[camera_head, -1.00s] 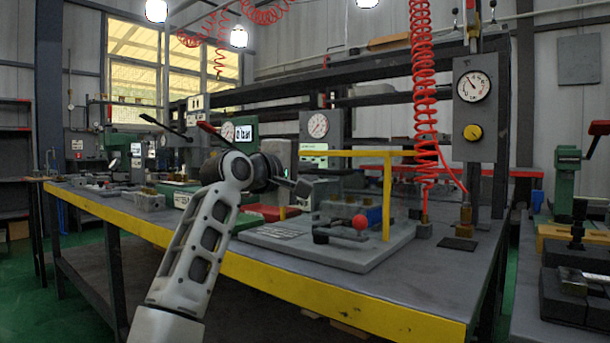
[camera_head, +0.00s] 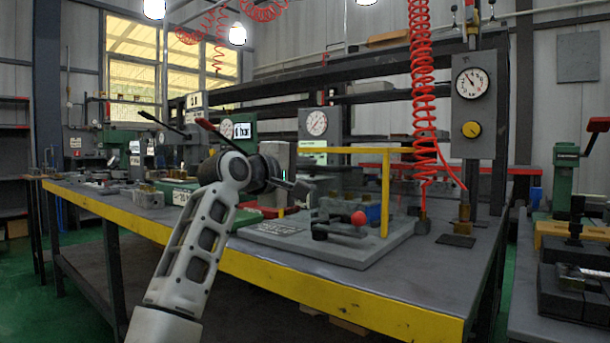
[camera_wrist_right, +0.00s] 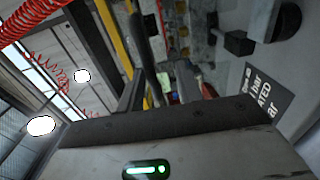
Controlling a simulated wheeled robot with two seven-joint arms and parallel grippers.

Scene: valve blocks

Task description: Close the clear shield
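The clear shield (camera_head: 385,195) shows by its yellow frame, with a level top bar and an upright post at the right end; its clear pane is hard to make out. It stands over a grey base plate (camera_head: 375,248) with valve blocks (camera_head: 350,212) and a red-knobbed lever (camera_head: 359,218).
A red coiled hose (camera_head: 424,90) hangs at the right of the shield, near a gauge post (camera_head: 473,105). Gauges and machines stand behind. The yellow-edged bench (camera_head: 400,316) has free room at its front right. A label plate (camera_wrist_right: 268,95) shows in the wrist view.

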